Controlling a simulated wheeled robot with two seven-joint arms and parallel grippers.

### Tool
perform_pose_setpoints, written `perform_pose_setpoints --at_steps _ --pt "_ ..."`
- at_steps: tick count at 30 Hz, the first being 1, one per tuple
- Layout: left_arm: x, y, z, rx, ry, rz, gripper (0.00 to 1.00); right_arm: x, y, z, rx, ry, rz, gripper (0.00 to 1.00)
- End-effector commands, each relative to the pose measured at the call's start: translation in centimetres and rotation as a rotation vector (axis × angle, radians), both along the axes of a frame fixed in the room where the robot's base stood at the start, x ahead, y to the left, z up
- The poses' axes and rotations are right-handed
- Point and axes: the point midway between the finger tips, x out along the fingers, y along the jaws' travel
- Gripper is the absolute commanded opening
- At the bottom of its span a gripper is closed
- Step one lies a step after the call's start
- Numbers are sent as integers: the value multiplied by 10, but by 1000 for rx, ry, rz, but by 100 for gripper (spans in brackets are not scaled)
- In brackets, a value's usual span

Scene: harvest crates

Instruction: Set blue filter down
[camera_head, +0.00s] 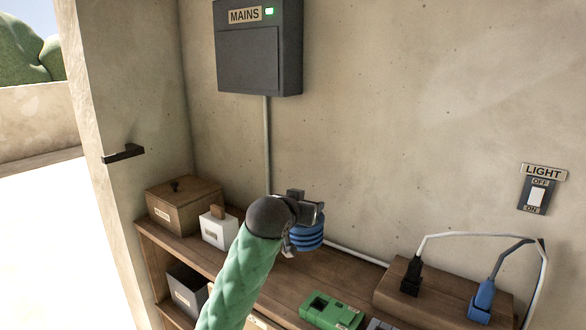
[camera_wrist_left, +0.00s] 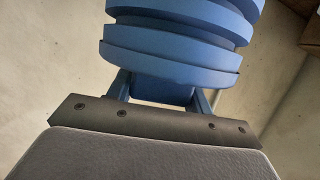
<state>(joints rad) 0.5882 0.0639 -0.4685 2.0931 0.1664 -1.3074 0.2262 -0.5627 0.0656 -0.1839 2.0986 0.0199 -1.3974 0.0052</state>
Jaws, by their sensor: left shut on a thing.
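The blue filter (camera_head: 308,236) is a ribbed, round blue piece, held above the wooden shelf (camera_head: 285,290). My left gripper (camera_head: 300,218) is shut on it, and the gripper and arm hide part of it in the head view. In the left wrist view the filter (camera_wrist_left: 180,45) fills the top middle, with its stacked rings beyond the fingers of my left gripper (camera_wrist_left: 160,95). I cannot tell how far its underside is from the shelf. My right gripper is not in view.
A wooden box (camera_head: 185,205) and a white box (camera_head: 219,232) stand left on the shelf. A green device (camera_head: 331,311) lies in front, right of my arm. A wooden block (camera_head: 440,297) holds a black plug (camera_head: 411,278) and a blue plug (camera_head: 482,299) with cables. The wall stands close behind.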

Motion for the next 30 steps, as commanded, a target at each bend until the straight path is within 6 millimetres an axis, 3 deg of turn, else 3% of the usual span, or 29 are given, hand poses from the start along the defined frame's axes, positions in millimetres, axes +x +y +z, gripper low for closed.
perform_pose_setpoints --at_steps 5,13,21,30 --pt "-4 39 6 1 1 82 13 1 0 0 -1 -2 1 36" --pt "-16 95 -17 1 3 194 13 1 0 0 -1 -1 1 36" --pt "-36 148 -65 1 5 298 13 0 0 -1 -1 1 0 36" --pt "-62 193 -125 2 5 377 13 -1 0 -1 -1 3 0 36"
